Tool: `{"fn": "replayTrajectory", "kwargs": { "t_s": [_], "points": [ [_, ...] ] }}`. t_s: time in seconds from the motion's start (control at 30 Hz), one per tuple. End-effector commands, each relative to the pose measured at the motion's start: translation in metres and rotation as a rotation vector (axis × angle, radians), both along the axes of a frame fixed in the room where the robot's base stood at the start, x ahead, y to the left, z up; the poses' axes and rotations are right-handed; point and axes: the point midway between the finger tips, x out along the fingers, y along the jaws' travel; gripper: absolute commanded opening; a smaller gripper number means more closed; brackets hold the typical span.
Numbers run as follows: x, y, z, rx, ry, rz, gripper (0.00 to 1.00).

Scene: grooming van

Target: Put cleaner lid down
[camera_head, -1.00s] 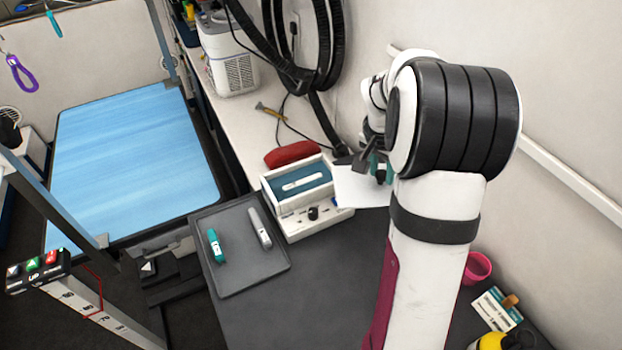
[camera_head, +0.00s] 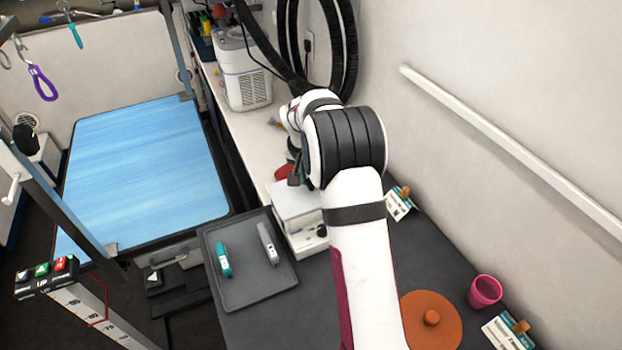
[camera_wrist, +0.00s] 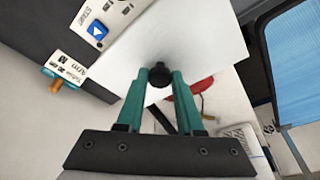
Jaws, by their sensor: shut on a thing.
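The cleaner lid is a flat white plate with a black knob; in the wrist view the lid (camera_wrist: 185,35) fills the upper middle. My gripper (camera_wrist: 158,74) has its teal fingers shut on the black knob. In the head view the lid (camera_head: 296,197) is over the top of the white cleaner box (camera_head: 304,240), covering its opening. Whether it rests on the rim or hovers just above cannot be told. The cleaner's front panel with a blue button (camera_wrist: 97,29) shows in the wrist view. My arm hides most of my gripper in the head view.
A grey tray (camera_head: 248,293) with a teal clipper (camera_head: 224,260) and a grey clipper (camera_head: 268,244) lies left of the cleaner. A red case (camera_head: 283,173) is behind it. An orange disc (camera_head: 432,335) and a pink cup (camera_head: 485,291) are at right. A label card (camera_head: 397,205) stands near the wall.

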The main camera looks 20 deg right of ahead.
Motion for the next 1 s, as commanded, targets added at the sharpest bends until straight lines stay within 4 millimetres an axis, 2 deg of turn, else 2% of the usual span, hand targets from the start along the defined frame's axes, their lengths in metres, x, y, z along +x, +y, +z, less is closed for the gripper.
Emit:
{"fn": "replayTrajectory", "kwargs": {
  "t_s": [0.5, 0.53, 0.67, 0.93, 1.0],
  "points": [
    [-0.0002, -0.0005, -0.0104, -0.001, -0.001, 0.000, 0.00],
    [-0.0001, -0.0006, -0.0101, 0.000, -0.001, 0.000, 0.41],
    [-0.0001, -0.0006, -0.0099, 0.000, -0.001, 0.000, 0.65],
    [0.0000, -0.0007, -0.0091, 0.000, -0.001, 0.000, 0.66],
    [0.0002, -0.0007, -0.0035, -0.001, -0.003, -0.001, 0.66]
  ]
}}
